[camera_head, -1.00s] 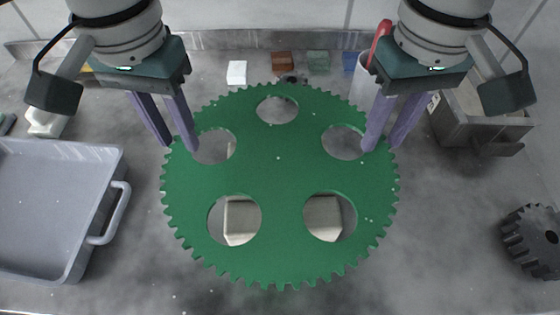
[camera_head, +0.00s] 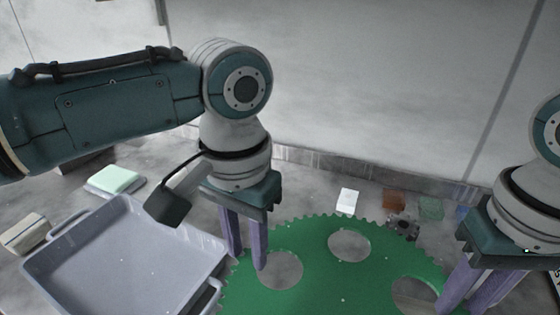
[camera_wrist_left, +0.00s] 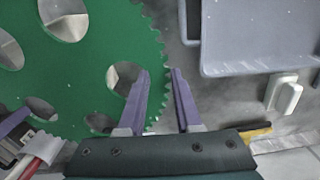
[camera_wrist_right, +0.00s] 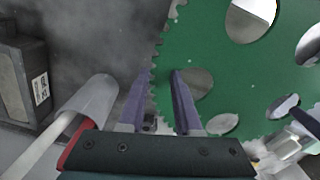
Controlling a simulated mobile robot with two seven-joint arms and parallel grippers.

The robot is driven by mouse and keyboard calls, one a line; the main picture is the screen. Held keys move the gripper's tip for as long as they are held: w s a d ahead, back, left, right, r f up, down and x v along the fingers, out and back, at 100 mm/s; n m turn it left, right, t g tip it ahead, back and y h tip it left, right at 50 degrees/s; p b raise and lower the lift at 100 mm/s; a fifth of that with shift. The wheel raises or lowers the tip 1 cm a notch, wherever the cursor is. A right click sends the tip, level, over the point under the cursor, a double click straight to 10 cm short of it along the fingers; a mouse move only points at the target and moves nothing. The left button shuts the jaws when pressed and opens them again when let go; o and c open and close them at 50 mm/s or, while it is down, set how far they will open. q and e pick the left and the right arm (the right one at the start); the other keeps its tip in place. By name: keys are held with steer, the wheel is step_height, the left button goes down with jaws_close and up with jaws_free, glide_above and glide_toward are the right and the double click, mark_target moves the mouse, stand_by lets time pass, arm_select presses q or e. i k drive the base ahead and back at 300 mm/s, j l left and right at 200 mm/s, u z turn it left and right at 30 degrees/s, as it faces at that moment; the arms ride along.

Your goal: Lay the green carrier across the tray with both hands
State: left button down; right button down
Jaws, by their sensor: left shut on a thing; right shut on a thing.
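The green carrier (camera_head: 330,270) is a large toothed disc with round holes, held roughly level. My left gripper (camera_head: 247,262) is shut on its left rim, one finger in a hole and one outside the teeth. The left wrist view shows this grip (camera_wrist_left: 160,73) too. My right gripper (camera_head: 468,300) is shut on the right rim in the same way, as the right wrist view shows (camera_wrist_right: 164,75). The grey tray (camera_head: 130,255) lies left of the carrier, its handled side close to the carrier's left edge. The carrier's near part is cut off in the head view.
A white block (camera_head: 347,202), a brown block (camera_head: 394,200) and a small dark gear (camera_head: 402,226) lie behind the carrier. A pale green pad (camera_head: 115,180) lies behind the tray. A grey cup (camera_wrist_right: 92,105) and a metal box (camera_wrist_right: 22,80) stand near my right gripper.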

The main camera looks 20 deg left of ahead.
mark_target(121, 257)
steer(key=i+j+u, duration=0.1)
steer(key=j+u, duration=0.2)
steer(key=i+j+u, duration=0.1)
steer(key=j+u, duration=0.25)
steer(key=i+j+u, duration=0.1)
steer(key=j+u, duration=0.2)
